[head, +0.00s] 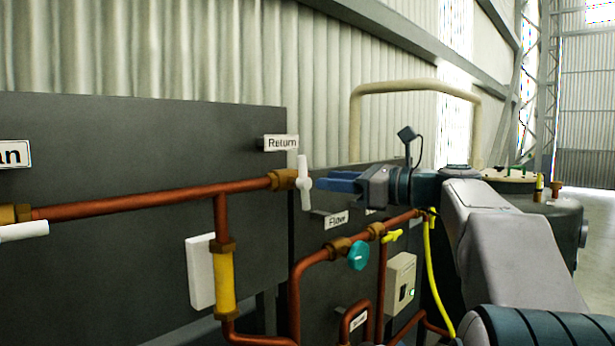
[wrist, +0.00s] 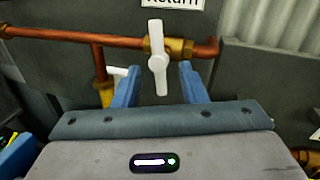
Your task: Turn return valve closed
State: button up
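The return valve has a white handle (head: 304,184) on a brass body (head: 283,180), under the "Return" label (head: 280,142). The handle stands nearly upright, across the copper pipe, in both views. In the wrist view the handle (wrist: 158,58) shows between and just beyond the two blue fingertips of my gripper (wrist: 159,78). The fingers are apart, with a gap on each side of the handle. In the head view my gripper (head: 325,184) points left at the handle from the right, close to it. I cannot tell if the handle's lower end lies between the fingers.
A copper pipe (head: 150,201) runs left along the dark panel (head: 120,150). Another white handle (head: 24,231) is at the far left. A teal valve knob (head: 359,256), a yellow handle (head: 391,237) and a "Flow" label (head: 336,220) sit below my gripper.

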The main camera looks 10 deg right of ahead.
aim_at(304, 180)
jog(key=x, duration=0.7)
jog(key=shift+w+p, duration=0.1)
jog(key=shift+p, duration=0.2)
grip_shut()
